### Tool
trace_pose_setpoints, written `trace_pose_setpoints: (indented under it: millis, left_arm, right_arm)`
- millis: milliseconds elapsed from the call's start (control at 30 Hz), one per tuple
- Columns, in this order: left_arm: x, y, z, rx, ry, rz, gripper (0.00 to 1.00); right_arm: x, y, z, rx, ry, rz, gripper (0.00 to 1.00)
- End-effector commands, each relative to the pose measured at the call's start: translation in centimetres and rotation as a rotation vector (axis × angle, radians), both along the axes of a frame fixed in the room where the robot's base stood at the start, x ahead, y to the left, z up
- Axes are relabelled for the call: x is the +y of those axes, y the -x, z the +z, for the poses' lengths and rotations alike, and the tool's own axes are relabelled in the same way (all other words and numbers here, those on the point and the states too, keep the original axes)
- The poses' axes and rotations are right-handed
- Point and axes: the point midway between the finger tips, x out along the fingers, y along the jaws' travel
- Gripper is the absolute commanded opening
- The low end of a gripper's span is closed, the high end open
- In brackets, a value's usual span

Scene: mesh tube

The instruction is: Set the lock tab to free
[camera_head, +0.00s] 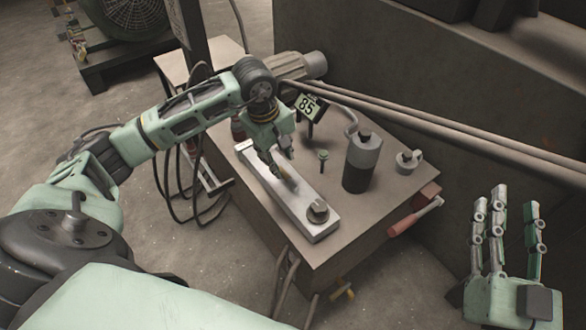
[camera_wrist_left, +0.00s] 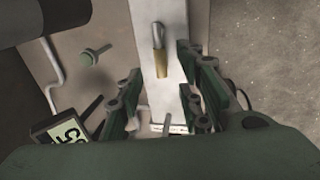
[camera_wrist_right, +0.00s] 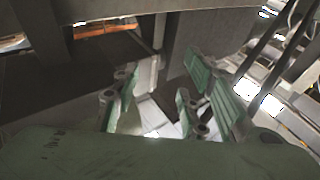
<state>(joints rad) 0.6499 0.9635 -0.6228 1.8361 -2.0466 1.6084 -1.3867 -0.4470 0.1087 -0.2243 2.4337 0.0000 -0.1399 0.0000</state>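A long pale metal bar (camera_head: 290,199) lies on the bench top with a dark round knob (camera_head: 317,210) at its near end. In the left wrist view the bar (camera_wrist_left: 172,25) carries a small brass-and-steel piece (camera_wrist_left: 160,58) on its face and a thin grey tab-like part near a printed label (camera_wrist_left: 170,128). I cannot tell for certain which part is the lock tab. My left gripper (camera_head: 272,157) is over the far half of the bar; its fingers (camera_wrist_left: 163,100) are apart, with no object clasped. My right gripper (camera_head: 506,212) is open and empty, right of the bench.
A red-handled tool (camera_head: 415,217) is at the right edge. Pipes cross behind.

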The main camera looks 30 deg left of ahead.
Motion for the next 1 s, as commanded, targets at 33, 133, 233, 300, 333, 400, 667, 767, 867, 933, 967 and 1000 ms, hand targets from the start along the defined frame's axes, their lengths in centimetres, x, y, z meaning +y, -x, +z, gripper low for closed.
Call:
trace_pose_setpoints:
  millis: [33,133,233,300,333,400,667,767,867,933,967,1000]
  left_arm:
    - [-0.2,-0.1,-1.0,0.002,0.003,0.000,0.34]
    - [-0.3,-0.3,-2.4,0.002,0.003,0.000,0.34]
    - [-0.5,-0.6,-3.8,0.003,0.005,0.001,0.34]
    - [-0.5,-0.7,-4.6,0.001,0.005,0.000,0.34]
    - [-0.6,-0.8,-4.9,0.001,0.006,0.000,0.34]
    - [-0.6,-0.9,-5.6,0.001,0.006,0.001,0.34]
    - [-0.7,-1.1,-6.6,0.000,0.006,0.001,0.34]
    - [-0.7,-1.2,-6.6,0.000,0.006,0.001,0.34]
    - [-0.7,-1.2,-6.6,0.000,0.006,0.001,0.34]
    - [-0.7,-1.2,-6.6,0.000,0.006,0.001,0.31]
    - [-0.7,-1.2,-6.6,0.000,0.006,0.001,0.29]
    - [-0.7,-1.1,-6.6,0.000,0.006,0.001,0.25]
  right_arm:
    - [0.1,0.2,0.6,-0.040,-0.012,0.002,0.40]
    - [0.2,0.8,2.4,-0.136,-0.037,0.009,0.40]
    - [0.2,1.7,4.2,-0.233,-0.065,0.014,0.40]
    - [0.1,2.4,5.3,-0.295,-0.083,0.017,0.40]
    - [0.1,2.7,5.7,-0.318,-0.089,0.019,0.40]
    - [0.0,3.3,6.5,-0.368,-0.104,0.021,0.40]
    - [-0.1,4.5,8.1,-0.456,-0.129,0.026,0.40]
    - [-0.1,4.6,8.1,-0.460,-0.130,0.026,0.40]
    - [-0.1,4.6,8.1,-0.459,-0.130,0.026,0.40]
    - [-0.1,4.5,8.1,-0.459,-0.130,0.026,0.40]
    - [-0.1,4.5,8.1,-0.459,-0.130,0.026,0.40]
    - [-0.1,4.5,8.1,-0.459,-0.130,0.026,0.40]
